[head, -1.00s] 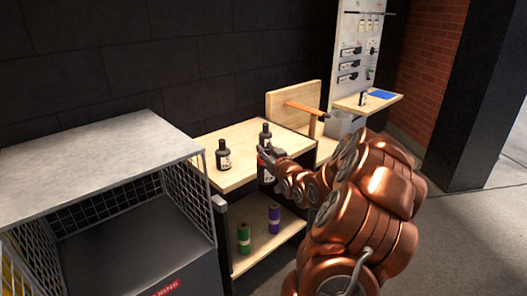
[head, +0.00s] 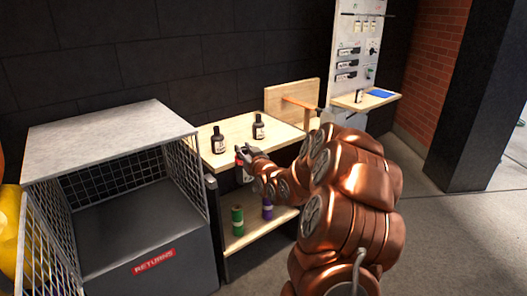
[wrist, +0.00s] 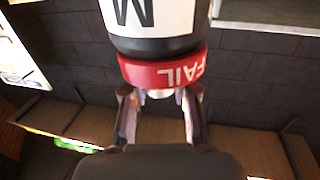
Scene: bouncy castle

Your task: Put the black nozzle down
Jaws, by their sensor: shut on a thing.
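My gripper (head: 246,153) is in front of the wooden table's front edge. In the wrist view my gripper (wrist: 160,105) is shut on a dark bottle (wrist: 155,44) with a white label and a red FAIL band. The fingers sit at a narrow pale part just beyond the band. Two similar dark bottles stand upright on the table, one at left (head: 218,142) and one at right (head: 258,129). I cannot make out a separate black nozzle.
The wooden table (head: 236,130) has bare top between and around the bottles. Its lower shelf (head: 260,228) holds a green cylinder (head: 237,221) and a purple cylinder (head: 267,209). A grey RETURNS bin (head: 150,225) with mesh sides stands at left. A side shelf (head: 378,100) is at right.

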